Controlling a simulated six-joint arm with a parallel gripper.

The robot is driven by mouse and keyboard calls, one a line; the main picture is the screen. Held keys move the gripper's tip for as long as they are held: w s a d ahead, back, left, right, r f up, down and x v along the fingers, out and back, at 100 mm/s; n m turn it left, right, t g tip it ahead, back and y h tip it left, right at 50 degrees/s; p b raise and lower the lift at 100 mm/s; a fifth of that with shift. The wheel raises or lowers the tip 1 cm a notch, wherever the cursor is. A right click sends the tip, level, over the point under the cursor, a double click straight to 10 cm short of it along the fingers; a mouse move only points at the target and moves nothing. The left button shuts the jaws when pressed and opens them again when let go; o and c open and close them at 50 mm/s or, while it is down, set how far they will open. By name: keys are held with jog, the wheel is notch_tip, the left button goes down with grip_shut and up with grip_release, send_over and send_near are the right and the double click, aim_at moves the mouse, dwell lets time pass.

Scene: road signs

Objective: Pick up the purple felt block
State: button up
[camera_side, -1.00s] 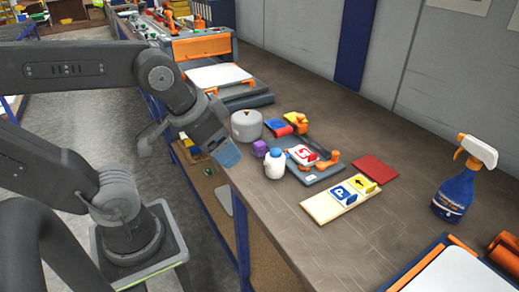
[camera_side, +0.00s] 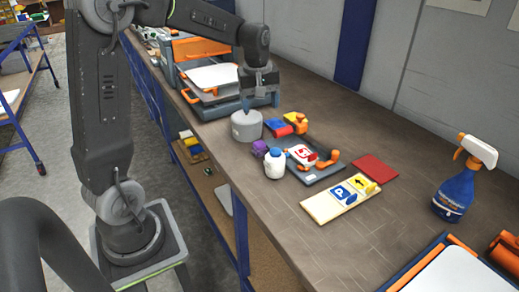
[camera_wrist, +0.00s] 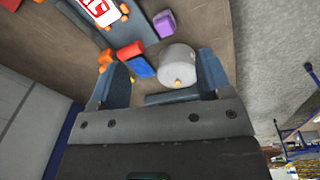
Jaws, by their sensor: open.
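The small purple felt block (camera_side: 259,148) stands on the brown workbench, between the grey round pot (camera_side: 246,126) and a white bottle with a blue cap (camera_side: 274,165). In the wrist view the purple block (camera_wrist: 164,23) is near the top middle, beyond the pot (camera_wrist: 177,66). My gripper (camera_side: 258,103) points down above the bench, behind the pot in the side view. Its two blue-grey fingers (camera_wrist: 163,70) are apart in the wrist view, and it holds nothing. The purple block is outside the fingers, apart from them.
Red, blue and yellow-orange pieces (camera_side: 279,127) lie near the pot. A grey tray (camera_side: 316,177) holds a red-and-white block and an orange piece. A wooden board (camera_side: 322,210) bears sign blocks. A red square (camera_side: 375,168) and spray bottle (camera_side: 455,192) are right; orange-framed equipment (camera_side: 210,75) stands behind.

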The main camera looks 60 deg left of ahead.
jog(key=w+a+f+n+g, duration=0.1)
jog(key=w+a+f+n, duration=0.1)
jog(key=a+f+n, duration=0.3)
jog(key=m, duration=0.1)
send_over(259, 143)
jog(key=f, duration=0.7)
jog(key=shift+s+f, duration=0.25)
jog(key=shift+w+f, duration=0.15)
jog(key=shift+f, duration=1.3)
jog(key=shift+w+f, duration=0.15)
jog(key=shift+f, duration=1.25)
jog(key=shift+c, duration=0.3)
jog(key=c, duration=0.9)
